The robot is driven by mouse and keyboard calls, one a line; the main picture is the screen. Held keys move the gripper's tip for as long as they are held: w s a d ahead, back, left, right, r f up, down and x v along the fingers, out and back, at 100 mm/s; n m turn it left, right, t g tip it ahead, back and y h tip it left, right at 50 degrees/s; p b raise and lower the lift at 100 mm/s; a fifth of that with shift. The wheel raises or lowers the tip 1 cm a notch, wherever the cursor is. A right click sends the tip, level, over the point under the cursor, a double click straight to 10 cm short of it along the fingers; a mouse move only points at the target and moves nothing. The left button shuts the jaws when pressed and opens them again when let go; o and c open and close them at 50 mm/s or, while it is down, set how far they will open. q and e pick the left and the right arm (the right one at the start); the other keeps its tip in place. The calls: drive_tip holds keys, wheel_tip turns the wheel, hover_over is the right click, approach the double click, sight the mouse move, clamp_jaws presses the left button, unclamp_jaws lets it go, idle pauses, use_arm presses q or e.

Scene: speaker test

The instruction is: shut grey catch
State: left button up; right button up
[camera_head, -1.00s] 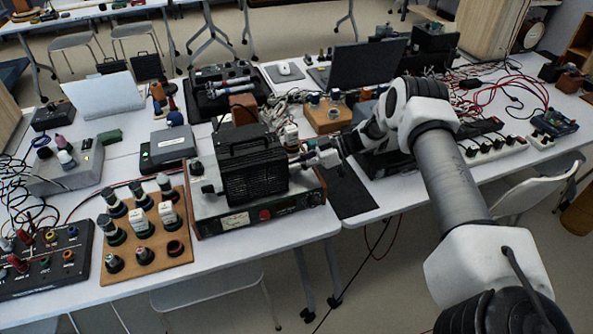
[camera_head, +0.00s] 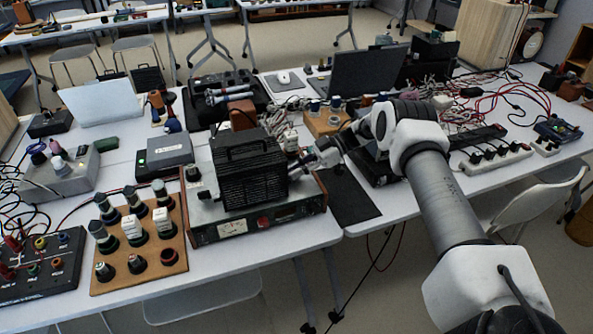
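My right gripper (camera_head: 299,168) is close to the right side of the black box, above the instrument's right end. It is small in view, and I cannot tell whether its fingers touch the box or are open or shut. I cannot make out a grey catch; the gripper may cover part of that side. My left gripper is not in view.
A wooden board (camera_head: 170,258) with several knobbed pegs stands left of the instrument. A wooden block with jars (camera_head: 326,122) and a laptop (camera_head: 362,72) stand behind. A dark mat (camera_head: 352,196) lies right of the instrument. A power strip (camera_head: 492,158) and cables lie at right.

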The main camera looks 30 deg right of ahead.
drive_tip(key=o, duration=0.4)
drive_tip(key=shift+c, duration=0.2)
drive_tip(key=v, duration=1.2)
drive_tip(key=shift+d, duration=0.1)
